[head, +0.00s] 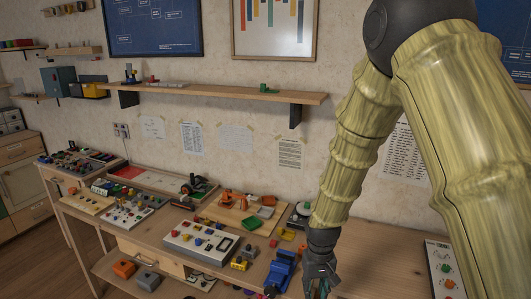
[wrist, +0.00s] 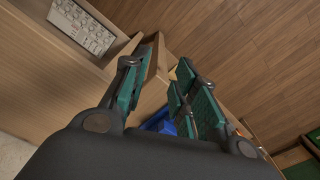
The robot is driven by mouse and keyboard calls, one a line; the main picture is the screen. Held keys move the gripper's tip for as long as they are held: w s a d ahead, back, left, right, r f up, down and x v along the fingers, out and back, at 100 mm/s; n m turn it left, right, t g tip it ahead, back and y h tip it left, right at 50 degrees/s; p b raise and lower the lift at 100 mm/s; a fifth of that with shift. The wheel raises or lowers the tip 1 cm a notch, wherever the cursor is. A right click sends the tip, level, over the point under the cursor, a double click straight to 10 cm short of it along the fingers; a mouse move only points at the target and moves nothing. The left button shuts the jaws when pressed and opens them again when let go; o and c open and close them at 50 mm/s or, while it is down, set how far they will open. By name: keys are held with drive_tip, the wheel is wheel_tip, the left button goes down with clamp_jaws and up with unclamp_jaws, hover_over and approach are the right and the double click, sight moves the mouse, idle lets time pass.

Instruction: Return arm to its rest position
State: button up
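My gripper (head: 320,284) hangs at the bottom of the head view, at the end of my yellowish, ridged arm, and its fingers point down by the workbench (head: 375,262). A blue tool like a vise (head: 282,272) is just left of the gripper in the head view. A blue thing (wrist: 162,122) shows beyond and between the fingers in the wrist view. The fingertips are partly cut off in the head view.
Left of the gripper the bench holds a control box (head: 200,243), an orange tool set (head: 240,207) and many small parts. A panel with knobs (head: 444,270) lies at right. A wall shelf (head: 215,93) juts out above. The bench between gripper and panel looks clear.

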drive_tip(key=s+d+f+m, duration=0.1)
drive_tip(key=s+d+f, duration=0.2)
drive_tip(key=s+f, duration=0.85)
drive_tip(key=s+d+f, duration=0.3)
drive_tip(key=s+f, duration=0.8)
drive_tip(key=s, duration=0.1)
drive_tip(key=s+d+f, duration=0.2)
drive_tip(key=s+f, duration=0.1)
drive_tip(key=s, duration=0.8)
drive_tip(key=shift+d, duration=0.3)
